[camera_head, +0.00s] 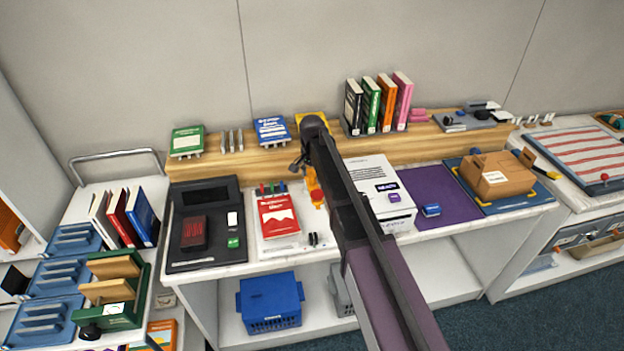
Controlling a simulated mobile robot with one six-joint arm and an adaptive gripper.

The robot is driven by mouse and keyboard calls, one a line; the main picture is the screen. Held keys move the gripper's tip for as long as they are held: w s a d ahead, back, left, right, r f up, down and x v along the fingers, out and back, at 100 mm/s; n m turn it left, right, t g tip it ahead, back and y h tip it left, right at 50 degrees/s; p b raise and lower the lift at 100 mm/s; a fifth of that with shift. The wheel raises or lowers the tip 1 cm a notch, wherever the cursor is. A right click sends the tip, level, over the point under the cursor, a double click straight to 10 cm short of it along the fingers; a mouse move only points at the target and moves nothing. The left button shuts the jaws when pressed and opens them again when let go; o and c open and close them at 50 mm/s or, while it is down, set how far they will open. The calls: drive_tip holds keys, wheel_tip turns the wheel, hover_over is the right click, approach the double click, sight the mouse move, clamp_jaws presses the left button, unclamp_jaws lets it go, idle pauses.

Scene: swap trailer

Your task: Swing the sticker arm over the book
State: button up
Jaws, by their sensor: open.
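A red book (279,217) with a white pattern lies flat on a white station on the worktop, left of my arm. An orange upright part (314,186), which looks like the sticker arm, stands just right of the book and not over it. My arm partly hides it, and its full shape cannot be made out. My gripper (297,165) is small and dark at the far end of my arm, above and behind the book. It is open and appears empty, apart from the orange part.
A dark tray (207,252) stands left of the book. A white READY box (372,178), a purple mat (433,185) and a cardboard box (497,175) are to the right. Upright books (371,107) stand on the wooden back shelf. A blue crate (270,303) sits below.

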idle(0.3)
clamp_jaws()
drive_tip(key=shift+d, duration=0.2)
